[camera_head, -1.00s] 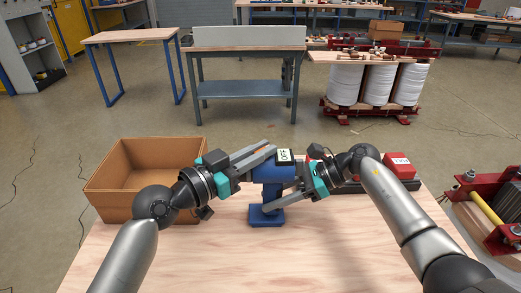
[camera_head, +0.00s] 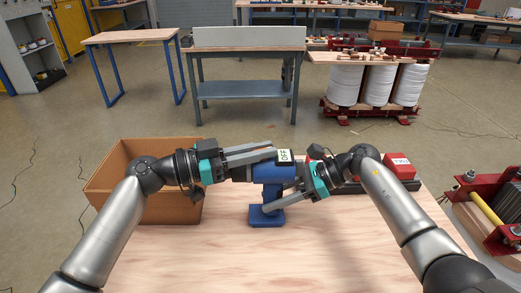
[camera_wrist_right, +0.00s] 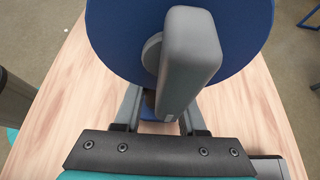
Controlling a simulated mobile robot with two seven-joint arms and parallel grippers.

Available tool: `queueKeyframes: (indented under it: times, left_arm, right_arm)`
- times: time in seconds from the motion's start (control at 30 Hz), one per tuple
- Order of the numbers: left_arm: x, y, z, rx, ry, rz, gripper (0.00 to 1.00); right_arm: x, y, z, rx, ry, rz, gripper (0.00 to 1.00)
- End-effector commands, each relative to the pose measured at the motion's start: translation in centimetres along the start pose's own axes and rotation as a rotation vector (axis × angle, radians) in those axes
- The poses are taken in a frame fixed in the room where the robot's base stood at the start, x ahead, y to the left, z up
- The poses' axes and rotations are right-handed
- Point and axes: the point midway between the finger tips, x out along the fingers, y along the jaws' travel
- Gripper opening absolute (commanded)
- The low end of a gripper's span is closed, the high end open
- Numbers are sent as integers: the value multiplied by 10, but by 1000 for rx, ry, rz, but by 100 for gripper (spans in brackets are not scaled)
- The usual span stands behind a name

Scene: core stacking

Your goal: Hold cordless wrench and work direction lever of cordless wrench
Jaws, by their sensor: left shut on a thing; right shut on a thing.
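The blue cordless wrench (camera_head: 285,174) stands upright on the wooden table, on its blue foot. A white OFF label (camera_head: 285,156) shows on its top. My left gripper (camera_head: 272,151) is shut on the upper part of the wrench from the left; the exact contact is unclear. My right gripper (camera_head: 270,205) is shut on the wrench's handle from the right. In the right wrist view, the wrench's round blue end (camera_wrist_right: 117,40) fills the top, with a grey lever (camera_wrist_right: 192,60) on its hub. The lever partly hides the handle and the right gripper's fingers (camera_wrist_right: 160,115).
An open cardboard box (camera_head: 120,195) stands at the table's left, behind my left arm. A red object (camera_head: 399,165) lies on a dark tray behind my right arm. The front of the wooden table (camera_head: 240,268) is clear.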

Motion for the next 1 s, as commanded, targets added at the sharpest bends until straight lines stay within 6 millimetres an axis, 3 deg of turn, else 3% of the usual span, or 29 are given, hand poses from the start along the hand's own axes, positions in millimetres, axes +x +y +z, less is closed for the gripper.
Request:
queueKeyframes:
  times: [0.43, 0.47, 0.7, 1.0]
  left_arm:
    - [0, 0, 2, -2, -1, 35, 0]
    - [0, 0, 2, -2, -1, 35, 16]
    - [-1, 0, 1, 0, 1, 34, 43]
    - [-3, 0, 0, 0, 2, 33, 44]
  right_arm:
    - [1, 1, 1, -2, -5, 4, 0]
    - [1, 1, 1, -1, -5, 4, 0]
    - [1, 1, 1, -1, -5, 3, 0]
    - [1, 0, 1, 0, -4, 2, 0]
